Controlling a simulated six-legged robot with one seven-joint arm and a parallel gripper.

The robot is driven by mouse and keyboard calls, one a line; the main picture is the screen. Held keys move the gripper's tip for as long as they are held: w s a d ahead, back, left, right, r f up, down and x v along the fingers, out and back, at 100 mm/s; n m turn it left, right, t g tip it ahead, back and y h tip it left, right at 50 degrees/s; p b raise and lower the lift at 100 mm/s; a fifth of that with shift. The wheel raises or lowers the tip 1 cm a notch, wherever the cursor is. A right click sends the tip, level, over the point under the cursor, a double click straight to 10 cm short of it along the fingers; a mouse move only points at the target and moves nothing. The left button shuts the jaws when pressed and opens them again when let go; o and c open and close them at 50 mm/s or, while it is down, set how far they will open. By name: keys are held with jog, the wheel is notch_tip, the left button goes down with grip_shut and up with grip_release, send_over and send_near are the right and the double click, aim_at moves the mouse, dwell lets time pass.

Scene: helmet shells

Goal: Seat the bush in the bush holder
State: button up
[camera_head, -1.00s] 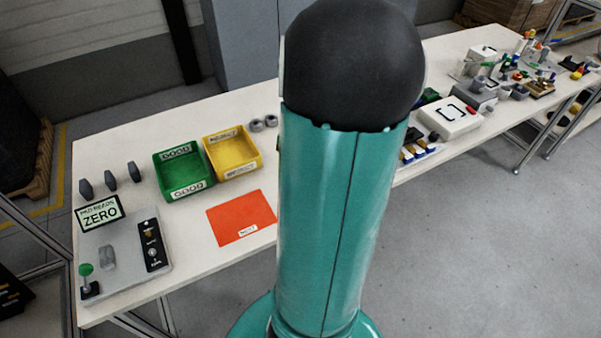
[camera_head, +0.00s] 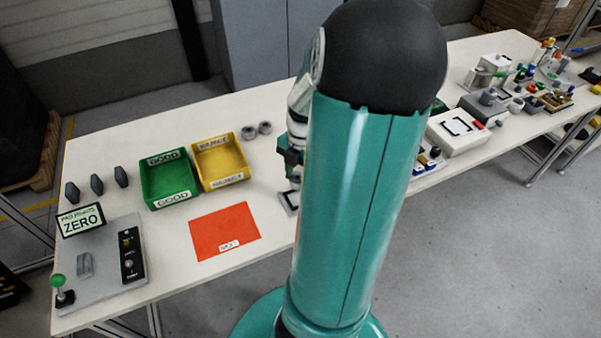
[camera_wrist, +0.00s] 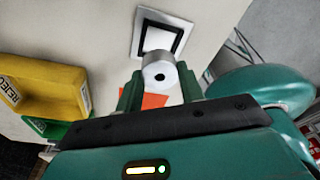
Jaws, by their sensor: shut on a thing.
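The bush (camera_wrist: 158,70) is a short light grey cylinder with a dark hole in its end face. In the wrist view my gripper (camera_wrist: 160,88) is shut on it, with a green finger on each side. The bush is in front of a black-framed white square (camera_wrist: 157,34) on the table; I cannot tell the gap between them. In the head view my gripper (camera_head: 292,165) shows only partly at the left edge of my arm, and the bush is hidden there. I cannot make out the bush holder for certain in either view.
A green GOOD bin (camera_head: 168,180), a yellow bin (camera_head: 221,162), two grey rings (camera_head: 256,130) and an orange sheet (camera_head: 224,232) lie left of my arm. A white box (camera_head: 445,138) and several small parts stand to the right. My arm hides the table's middle.

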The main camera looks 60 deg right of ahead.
aim_at(298, 199)
jog(key=shift+d+f, duration=0.1)
jog(key=shift+d, duration=0.1)
jog(key=shift+s+a, duration=0.15)
jog(key=shift+a, duration=0.2)
jog(key=shift+f, duration=0.3)
jog(key=shift+d+f, duration=0.15)
jog(key=shift+f, duration=0.25)
jog(key=shift+a+f, duration=0.25)
jog(key=shift+f, duration=0.45)
jog(key=shift+d+f, duration=0.1)
jog(key=shift+f, duration=1.1)
jog(key=shift+f, duration=0.6)
